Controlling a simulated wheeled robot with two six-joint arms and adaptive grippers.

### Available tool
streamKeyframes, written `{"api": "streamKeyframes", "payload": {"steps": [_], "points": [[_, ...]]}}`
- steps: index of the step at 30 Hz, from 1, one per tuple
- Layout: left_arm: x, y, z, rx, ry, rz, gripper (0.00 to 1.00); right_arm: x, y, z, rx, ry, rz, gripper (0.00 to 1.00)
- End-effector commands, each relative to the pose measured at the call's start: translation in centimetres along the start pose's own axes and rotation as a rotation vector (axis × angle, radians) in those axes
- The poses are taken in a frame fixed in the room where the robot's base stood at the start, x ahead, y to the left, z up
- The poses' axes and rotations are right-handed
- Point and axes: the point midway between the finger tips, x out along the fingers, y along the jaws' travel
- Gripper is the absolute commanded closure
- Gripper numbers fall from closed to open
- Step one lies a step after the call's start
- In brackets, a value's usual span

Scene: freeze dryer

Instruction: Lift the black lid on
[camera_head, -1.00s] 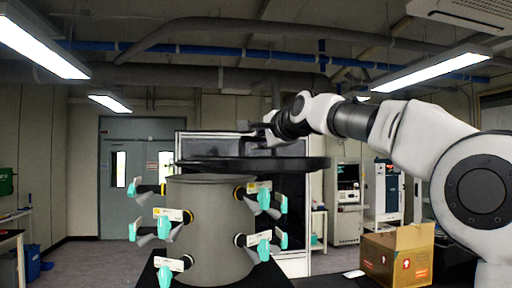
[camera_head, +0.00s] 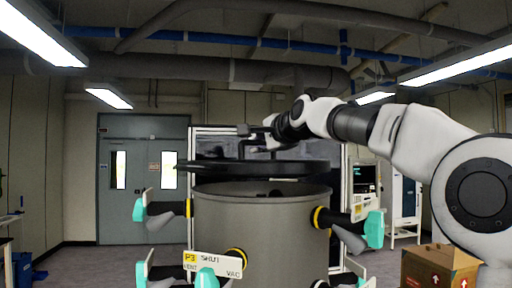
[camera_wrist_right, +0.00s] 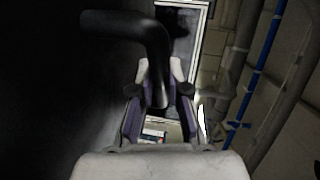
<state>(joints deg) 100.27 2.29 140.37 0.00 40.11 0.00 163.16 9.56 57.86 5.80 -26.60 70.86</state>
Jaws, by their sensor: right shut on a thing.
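The black lid (camera_head: 260,168) is a wide flat disc held up level, just above the rim of the grey cylindrical vessel (camera_head: 260,230) in the head view. A gap shows between lid and rim, and the lid's edge sits slightly left of the vessel's. The vessel's dark opening partly shows. My right gripper (camera_head: 262,132) is shut on the lid's handle, above the disc. In the right wrist view, the curved black handle (camera_wrist_right: 152,45) passes between the two fingers of my right gripper (camera_wrist_right: 160,100). The left gripper is not in view.
Valves with teal handles stick out around the vessel, such as one at left (camera_head: 140,207) and one at right (camera_head: 373,228). A cardboard box (camera_head: 428,268) is at lower right. A grey double door (camera_head: 140,185) and cabinets stand behind.

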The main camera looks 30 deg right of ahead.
Motion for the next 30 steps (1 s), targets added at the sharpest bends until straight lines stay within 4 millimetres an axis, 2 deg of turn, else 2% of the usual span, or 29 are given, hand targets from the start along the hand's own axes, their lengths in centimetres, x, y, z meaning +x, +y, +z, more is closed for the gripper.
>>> {"api": "streamKeyframes", "payload": {"steps": [5, 18, 30], "points": [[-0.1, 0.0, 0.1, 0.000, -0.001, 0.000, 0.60, -0.1, 0.3, 0.0, 0.001, 0.001, -0.007, 1.00], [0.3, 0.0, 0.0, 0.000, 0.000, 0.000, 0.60, 0.5, 3.0, 0.2, 0.001, 0.002, -0.006, 1.00], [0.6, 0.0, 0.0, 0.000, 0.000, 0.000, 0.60, 0.6, 3.6, 0.2, 0.000, 0.002, -0.008, 1.00]]}}
